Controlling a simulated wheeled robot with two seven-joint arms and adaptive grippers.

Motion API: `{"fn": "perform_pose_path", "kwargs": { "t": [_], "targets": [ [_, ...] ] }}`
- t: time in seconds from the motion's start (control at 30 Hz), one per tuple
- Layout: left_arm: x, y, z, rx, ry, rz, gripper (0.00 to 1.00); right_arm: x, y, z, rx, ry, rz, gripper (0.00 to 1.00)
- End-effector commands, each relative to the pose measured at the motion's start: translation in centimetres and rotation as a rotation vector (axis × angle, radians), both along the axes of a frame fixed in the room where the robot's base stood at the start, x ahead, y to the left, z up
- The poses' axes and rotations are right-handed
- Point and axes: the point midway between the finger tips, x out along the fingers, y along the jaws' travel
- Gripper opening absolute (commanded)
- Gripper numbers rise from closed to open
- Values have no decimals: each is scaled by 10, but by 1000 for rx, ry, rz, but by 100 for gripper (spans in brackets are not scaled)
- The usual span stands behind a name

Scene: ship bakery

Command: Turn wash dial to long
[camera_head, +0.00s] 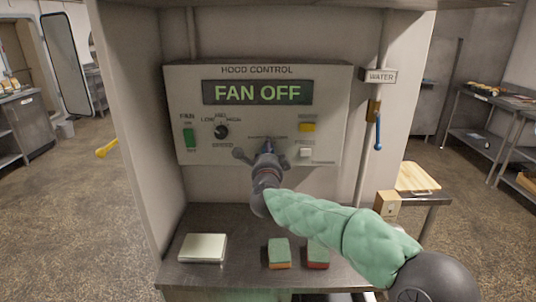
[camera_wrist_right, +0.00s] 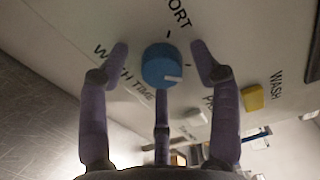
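The wash dial (camera_wrist_right: 161,66) is a round blue knob with a white mark near its lower right edge in the right wrist view. "WASH TIME" and "...ORT" are printed beside it; a long label is not readable. My right gripper (camera_wrist_right: 160,62) is open, with one finger on each side of the dial and a third below it. Gaps show beside the side fingers; contact with the third finger cannot be told. In the head view the right gripper (camera_head: 262,154) is at the panel's lower middle and hides most of the dial. My left gripper is out of view.
The control panel (camera_head: 190,90) reads "FAN OFF" on its display (camera_head: 257,92). It carries a black speed knob (camera_head: 221,131), a green fan switch (camera_head: 190,139), a yellow button (camera_head: 307,127) and a white switch (camera_head: 306,152). A blue-handled water valve (camera_head: 378,133) is to the right. Sponges lie on the counter (camera_head: 240,222) below.

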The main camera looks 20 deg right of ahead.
Motion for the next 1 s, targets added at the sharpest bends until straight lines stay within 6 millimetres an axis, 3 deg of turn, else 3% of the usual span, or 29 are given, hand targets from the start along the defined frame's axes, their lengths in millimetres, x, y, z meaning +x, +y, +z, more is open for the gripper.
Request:
{"fn": "perform_pose_path", "kwargs": {
  "t": [0.37, 0.8, 1.0],
  "targets": [
    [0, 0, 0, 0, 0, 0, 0, -11, 3, 2, -1, -2, 1, 63],
    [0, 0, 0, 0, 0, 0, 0, -87, 25, 1, 1, -1, 2, 63],
    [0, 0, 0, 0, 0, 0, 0, -109, 31, 1, 1, -1, 0, 63]
  ]
}}
